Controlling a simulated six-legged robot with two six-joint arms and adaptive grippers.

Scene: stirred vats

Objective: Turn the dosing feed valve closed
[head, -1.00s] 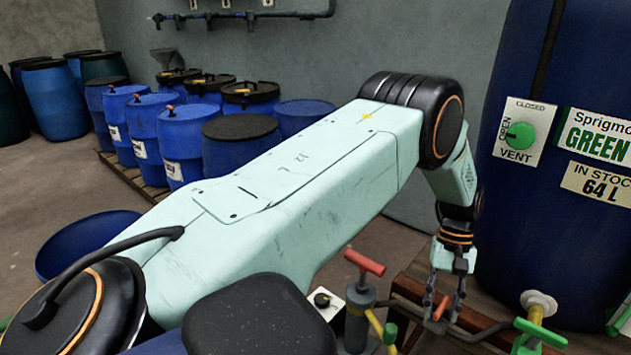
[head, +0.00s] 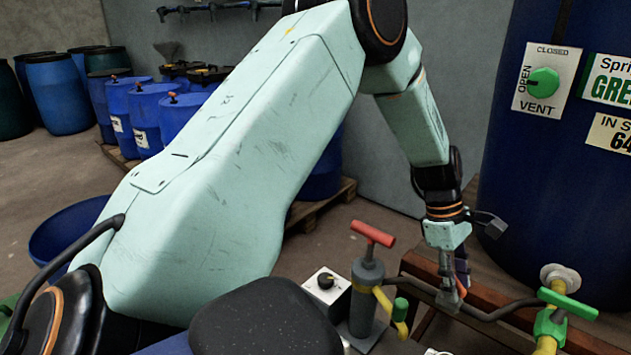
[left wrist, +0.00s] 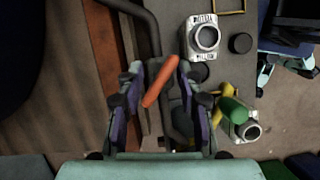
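The valve's orange-red lever handle (left wrist: 160,82) shows in the left wrist view, lying slanted in the gap between my fingers. Its small orange part (head: 462,288) shows at my fingertips in the head view, over the dark feed pipe (head: 505,308). My left gripper (head: 452,285) points down over it, and in the left wrist view its two fingers (left wrist: 158,95) stand apart on either side of the handle. I cannot tell whether either finger touches it. The valve body is mostly hidden by the fingers. My right gripper is not in view.
A green-handled tap (head: 567,303) sits right, below the large blue vat (head: 500,170).

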